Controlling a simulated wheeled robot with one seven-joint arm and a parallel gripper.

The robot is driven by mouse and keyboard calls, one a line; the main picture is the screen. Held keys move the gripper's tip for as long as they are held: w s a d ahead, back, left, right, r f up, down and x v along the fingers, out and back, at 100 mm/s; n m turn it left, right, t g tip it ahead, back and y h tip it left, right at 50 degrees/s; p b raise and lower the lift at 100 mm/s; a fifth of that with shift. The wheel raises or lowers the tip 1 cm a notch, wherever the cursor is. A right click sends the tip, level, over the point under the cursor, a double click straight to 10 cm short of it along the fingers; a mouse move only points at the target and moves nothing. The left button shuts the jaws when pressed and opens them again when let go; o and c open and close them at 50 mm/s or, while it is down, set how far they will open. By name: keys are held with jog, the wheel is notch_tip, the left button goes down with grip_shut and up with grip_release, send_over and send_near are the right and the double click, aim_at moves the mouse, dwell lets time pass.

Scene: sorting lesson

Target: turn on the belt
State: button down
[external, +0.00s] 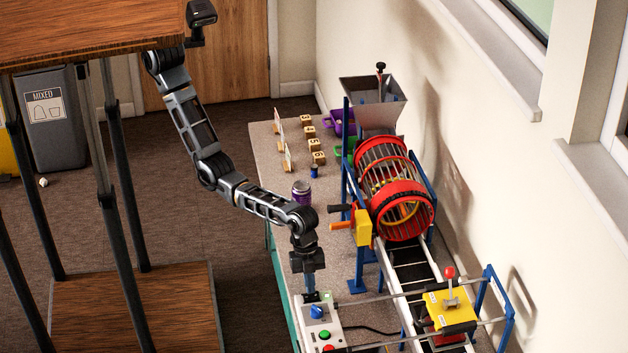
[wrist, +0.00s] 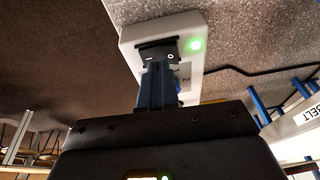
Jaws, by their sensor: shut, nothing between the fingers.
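The pale control box (external: 307,328) stands on the near part of the bench, with a blue knob (external: 317,312), a green button (external: 325,335) and a red button (external: 327,348). My gripper (external: 311,294) is shut and points down at the far end of the box. In the wrist view, the blue fingertips (wrist: 158,68) are at a black rocker switch (wrist: 158,48) marked with a dash and a circle; I cannot tell whether they touch it. A green lamp (wrist: 196,45) beside the switch glows. A "BELT" label (wrist: 309,116) shows at the right.
A red-ringed drum (external: 404,222) with a hand crank (external: 343,225) and hopper (external: 372,100) stands right of my arm. A sloping railed track (external: 412,271) runs below it. A purple can (external: 301,193) and several numbered wooden blocks (external: 314,145) stand behind. A yellow unit (external: 449,308) sits on rails at the right.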

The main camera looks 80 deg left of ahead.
jog(key=r+p, duration=0.3)
jog(key=r, duration=0.1)
jog(key=shift+s, duration=0.2)
jog(key=s+v, duration=0.1)
jog(key=v, duration=0.8)
jog(key=s+v, duration=0.2)
jog(key=v, duration=0.8)
jog(key=shift+s, duration=0.3)
jog(key=shift+f, duration=0.2)
